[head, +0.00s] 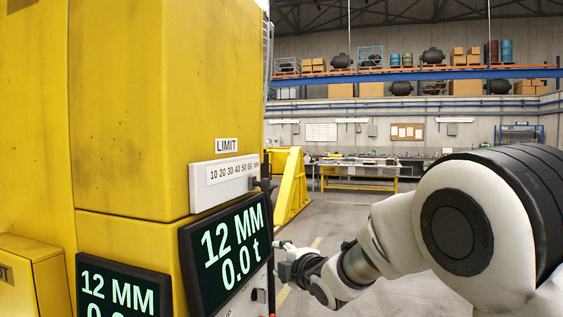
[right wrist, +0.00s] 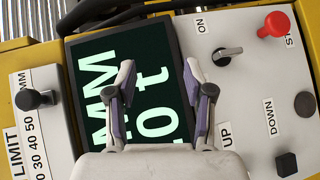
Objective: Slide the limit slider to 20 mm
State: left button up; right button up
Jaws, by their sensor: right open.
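The limit slider panel (head: 224,182) is a pale strip on the yellow machine under a LIMIT label (head: 227,145), with numbers rising from 10 on the left. Its dark slider knob (head: 254,183) sits near the high right end. In the right wrist view the black knob (right wrist: 34,98) stands past the 50 on the sideways scale (right wrist: 36,142). My right gripper (head: 283,262) is low, to the right of the display. It also shows in the right wrist view (right wrist: 159,80), open and empty in front of the display, apart from the knob. My left gripper is out of view.
A display (head: 228,245) reads 12 MM and 0.0 t; a second display (head: 122,290) is lower left. In the right wrist view are a rotary switch (right wrist: 227,56), a red button (right wrist: 273,24) and black buttons (right wrist: 305,104) (right wrist: 286,164). Open floor lies right.

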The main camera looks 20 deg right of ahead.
aim_at(267, 184)
jog(key=s+a+r+t+p, duration=0.1)
jog(key=s+r, duration=0.1)
jog(key=r, duration=0.7)
jog(key=s+a+r+t+p, duration=0.1)
jog(key=s+r, duration=0.1)
jog(key=r, duration=0.6)
jog(key=shift+n, duration=0.3)
jog(key=w+p, duration=0.1)
jog(key=w, duration=0.1)
jog(key=w+p, duration=0.1)
jog(key=w, duration=0.2)
jog(key=w+p, duration=0.1)
jog(key=w, duration=0.1)
jog(key=shift+w+f, duration=0.15)
jog(key=shift+f, duration=0.1)
jog(key=shift+w+a+p, duration=0.2)
jog(key=shift+w+p, duration=0.1)
jog(key=shift+w, duration=0.1)
jog(key=shift+s+a, duration=0.15)
jog(key=shift+a, duration=0.05)
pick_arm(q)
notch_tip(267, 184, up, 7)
pick_arm(e)
grip_shut()
